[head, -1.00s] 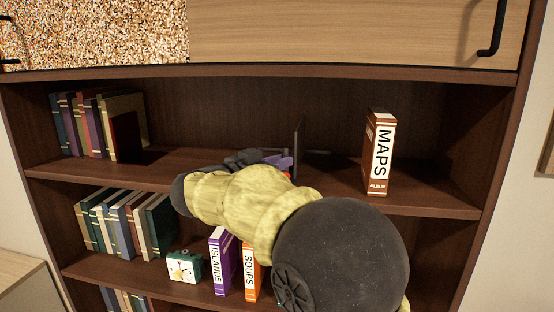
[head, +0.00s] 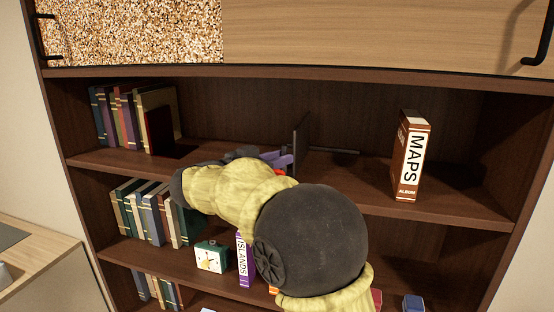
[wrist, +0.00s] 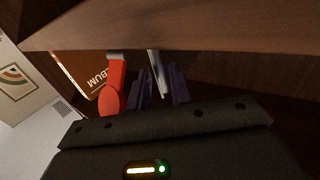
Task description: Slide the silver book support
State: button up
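The book support (head: 300,138) stands upright on the upper shelf, with its thin base bar (head: 338,151) reaching right. It looks dark in the head view. My gripper (head: 284,159) is at the support's left side in that view, mostly hidden by my arm. In the wrist view, a thin grey plate of the support (wrist: 156,72) shows between the two purple fingers of my gripper (wrist: 160,88). The fingers stand apart, with the plate nearer the left one. Whether a finger touches it is unclear.
The MAPS album (head: 410,155) stands to the right on the same shelf. A row of books (head: 125,118) stands at its left end. A red object (wrist: 113,88) shows beside the fingers. The lower shelf holds a green clock (head: 211,258) and the ISLANDS book (head: 243,258).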

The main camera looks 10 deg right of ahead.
jog(key=shift+s+a+f, duration=0.1)
jog(key=shift+s+a, duration=0.05)
jog(key=shift+a, duration=0.2)
jog(key=b+v, duration=0.6)
jog(key=v, duration=1)
jog(key=shift+s+a, duration=0.15)
jog(key=shift+a, duration=0.1)
